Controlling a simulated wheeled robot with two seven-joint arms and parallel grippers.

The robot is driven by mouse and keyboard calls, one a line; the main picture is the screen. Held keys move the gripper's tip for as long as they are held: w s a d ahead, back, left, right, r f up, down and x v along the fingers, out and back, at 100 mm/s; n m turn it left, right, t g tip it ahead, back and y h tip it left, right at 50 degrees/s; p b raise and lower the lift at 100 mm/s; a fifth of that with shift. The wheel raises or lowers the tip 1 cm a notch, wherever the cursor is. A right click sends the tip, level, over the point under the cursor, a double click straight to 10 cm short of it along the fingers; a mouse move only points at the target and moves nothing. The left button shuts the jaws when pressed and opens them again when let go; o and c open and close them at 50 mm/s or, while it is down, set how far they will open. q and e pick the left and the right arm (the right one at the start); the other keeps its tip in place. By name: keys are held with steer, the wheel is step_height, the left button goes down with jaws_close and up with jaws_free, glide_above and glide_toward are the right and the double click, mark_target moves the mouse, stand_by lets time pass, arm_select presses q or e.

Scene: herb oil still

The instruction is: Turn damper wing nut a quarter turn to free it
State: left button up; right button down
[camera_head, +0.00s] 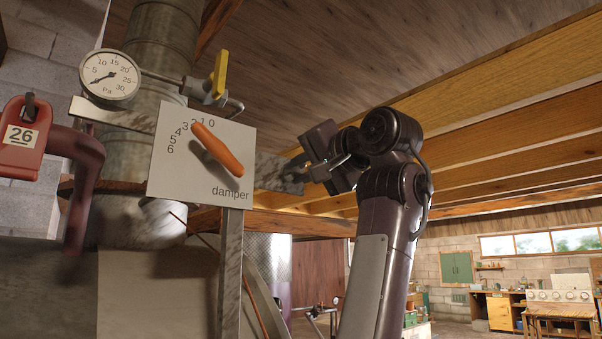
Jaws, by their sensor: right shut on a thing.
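The damper plate (170,180) is a pale board with a scale from 0 to 6 and the word "damper". An orange handle (217,150) lies slantwise across it, its upper end near the 2. A grey metal bar (275,172) sticks out from the plate's right side. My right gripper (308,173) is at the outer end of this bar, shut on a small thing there. That thing, which I take for the damper wing nut, is hidden by the jaws, so its angle cannot be told. My left gripper is not in view.
A round pressure gauge (110,76) and a yellow valve lever (220,74) sit above the plate, close to the flue pipe (160,50). A red fitting tagged 26 (22,150) stands at the left. Wooden beams (500,90) run overhead. Open room lies at the right.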

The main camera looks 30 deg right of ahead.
steer(key=shift+n+b, duration=0.35)
steer(key=shift+n, duration=0.65)
steer(key=shift+s+r+n, duration=0.1)
steer(key=shift+n, duration=0.8)
steer(key=shift+n+b, duration=0.8)
steer(key=shift+n, duration=1.2)
stand_by(0.5)
